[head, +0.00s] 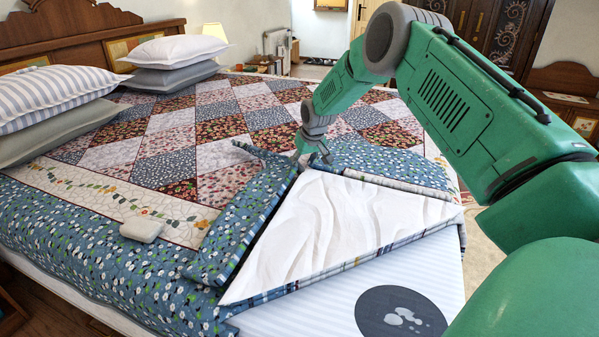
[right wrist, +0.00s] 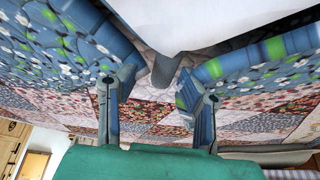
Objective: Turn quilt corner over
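The patchwork quilt (head: 196,150) with a blue flowered border covers the bed. Its near right corner is turned back, with a white cloth face (head: 345,220) showing in a broad triangle edged in plaid. The striped mattress (head: 300,318) lies bare below it, with a dark round label. My right gripper (head: 313,157) is at the far tip of the folded part, pointing down. In the right wrist view its two fingers (right wrist: 157,82) stand wide apart at the flowered border (right wrist: 60,50), with a grey fold of cloth between and beyond them. My left gripper is not in view.
Striped and plain pillows (head: 52,95) lie by the wooden headboard (head: 70,30). A small beige object (head: 142,229) lies on the quilt's near border. A carved dark armoire (head: 490,30) stands at the back right. My right arm spans the picture's right side.

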